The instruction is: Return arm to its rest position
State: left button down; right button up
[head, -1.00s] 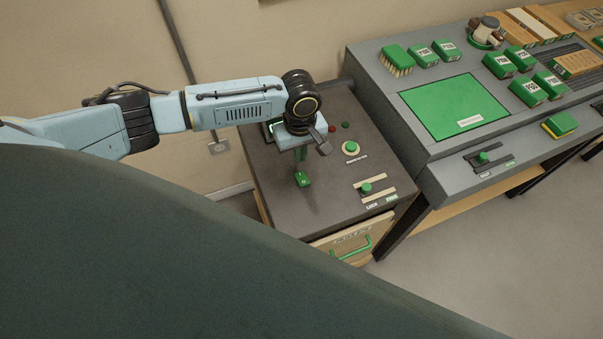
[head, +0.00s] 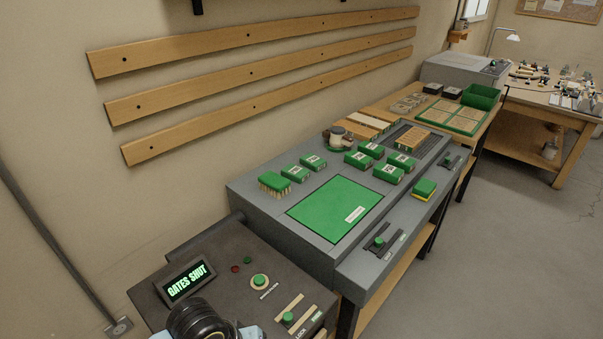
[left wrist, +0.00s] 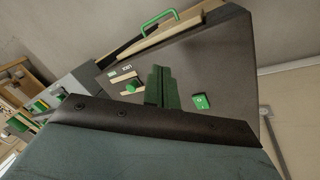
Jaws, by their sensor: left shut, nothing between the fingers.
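My left arm's black wrist joint (head: 197,322) shows at the bottom edge of the head view, beside the dark cabinet top (head: 215,250). The fingers are outside that view. In the left wrist view the green fingers of my left gripper (left wrist: 162,87) are closed together with nothing between them. They appear in front of the dark cabinet top (left wrist: 205,60). My right arm and gripper are not in view.
A display (head: 188,281) on the cabinet reads "GATES SHUT". A round green button (head: 260,281) and a green-knobbed slider (head: 288,318) are on the same top. The grey bench (head: 300,240) stands beside it, carrying several green boxes and a brush (head: 274,184). Open floor lies right.

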pick_arm(q)
jog(key=s+a+r+m+t+y, duration=0.2)
jog(key=s+a+r+m+y, duration=0.15)
jog(key=s+a, duration=0.9)
notch_tip(320, 180, down, 26)
jog(key=g+b, duration=0.1)
jog(key=b, duration=0.2)
jog(key=s+a+f+g+b, duration=0.1)
jog(key=s+a+f+b, duration=0.1)
jog(key=s+f, duration=1.5)
notch_tip(320, 180, down, 3)
jog(key=shift+a+r+g+b, duration=0.1)
jog(key=shift+a+g+b, duration=0.3)
jog(key=shift+b, duration=0.25)
